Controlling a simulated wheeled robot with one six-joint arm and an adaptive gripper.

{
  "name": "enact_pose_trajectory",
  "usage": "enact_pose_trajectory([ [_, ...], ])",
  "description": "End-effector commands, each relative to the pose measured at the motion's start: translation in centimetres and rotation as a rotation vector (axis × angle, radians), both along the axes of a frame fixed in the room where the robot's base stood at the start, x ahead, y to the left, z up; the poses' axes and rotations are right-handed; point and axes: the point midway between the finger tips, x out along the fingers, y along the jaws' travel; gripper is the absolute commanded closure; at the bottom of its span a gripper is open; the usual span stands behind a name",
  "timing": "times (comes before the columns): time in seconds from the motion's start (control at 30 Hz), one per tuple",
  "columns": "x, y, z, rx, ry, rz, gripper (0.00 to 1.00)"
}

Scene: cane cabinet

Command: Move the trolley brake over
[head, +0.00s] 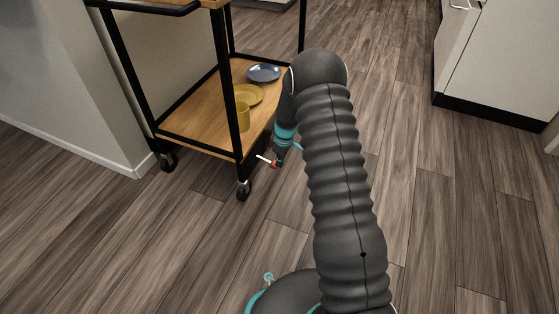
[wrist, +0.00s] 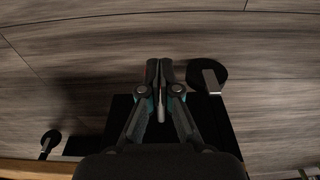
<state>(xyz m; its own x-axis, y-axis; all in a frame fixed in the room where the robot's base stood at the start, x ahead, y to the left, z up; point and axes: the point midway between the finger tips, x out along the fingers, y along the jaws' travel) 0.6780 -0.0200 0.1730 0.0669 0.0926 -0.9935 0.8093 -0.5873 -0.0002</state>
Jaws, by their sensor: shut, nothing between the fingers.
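The trolley (head: 243,160) has a black frame and wooden shelves. The brake (head: 264,159), a short pale lever with a red end, sticks out low beside the near front caster. My gripper (head: 280,158) points down right next to the lever's red end. In the wrist view my gripper (wrist: 159,70) is shut, its fingertips together with nothing between them. A bit of red at the fingertips and a pale piece below show there; the fingers hide most of the brake. I cannot tell whether they touch it.
The lower shelf carries a blue plate (head: 263,73), a yellow plate (head: 247,94) and a yellow mug (head: 243,117). A near caster (head: 243,190) stands close to my gripper; one also shows in the wrist view (wrist: 208,76). A white cabinet (head: 500,65) stands right. Floor between is clear.

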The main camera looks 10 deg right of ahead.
Motion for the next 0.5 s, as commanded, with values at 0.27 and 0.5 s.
enact_pose_trajectory([
  [0.27,-0.1,-0.1,-1.7,0.000,0.000,-0.001,1.00],
  [0.5,0.0,0.0,-2.0,0.000,0.000,-0.001,1.00],
])
